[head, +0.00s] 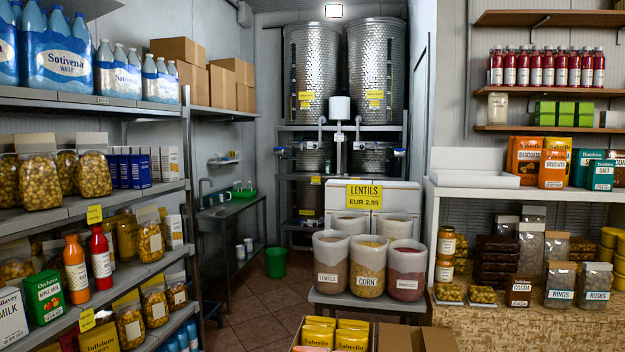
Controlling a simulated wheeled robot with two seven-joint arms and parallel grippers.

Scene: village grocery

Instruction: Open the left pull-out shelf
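No pull-out shelf can be clearly made out. The metal shelf unit (95,98) on the left holds bottles, jars and boxes on several levels. A low grey shelf (340,301) in the middle carries clear bins of dry goods, with bins labelled Lentils (331,262) and Corn (367,267) in front. A white cabinet (405,200) with a yellow lentils price sign (364,196) stands behind the bins. I cannot tell whether any of these slides out, and no handle is distinct. Neither gripper is in the head view.
Cardboard boxes with yellow packs (335,334) stand at the bottom centre, in front of the bins. A stocked counter (560,325) fills the right. A tiled aisle (240,315) leads to a green bucket (275,263) and a sink. Steel tanks (313,75) stand at the back.

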